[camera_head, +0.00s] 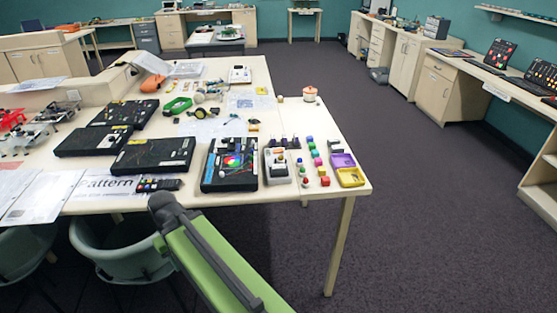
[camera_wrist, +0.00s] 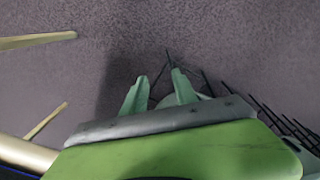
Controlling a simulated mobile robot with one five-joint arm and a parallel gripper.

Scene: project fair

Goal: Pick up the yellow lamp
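I cannot pick out a yellow lamp for certain. Several small coloured pieces (camera_head: 317,161) stand in rows near the right front corner of the table (camera_head: 329,132); they are too small to tell apart surely. A yellow-and-purple tray (camera_head: 351,177) lies to their right. My gripper (camera_wrist: 160,73) shows in the wrist view as two pale green fingers standing apart, with nothing visible held between them. They point over the floor, and none of the table's small pieces show in that view. My gripper's fingers do not show in the head view, where my green arm reaches up from the bottom.
A grey device (camera_head: 277,166) and a black panel with a colour wheel (camera_head: 230,165) stand left of the small pieces. Green chairs (camera_head: 119,248) are tucked under the table's front. The carpet right of the table is clear.

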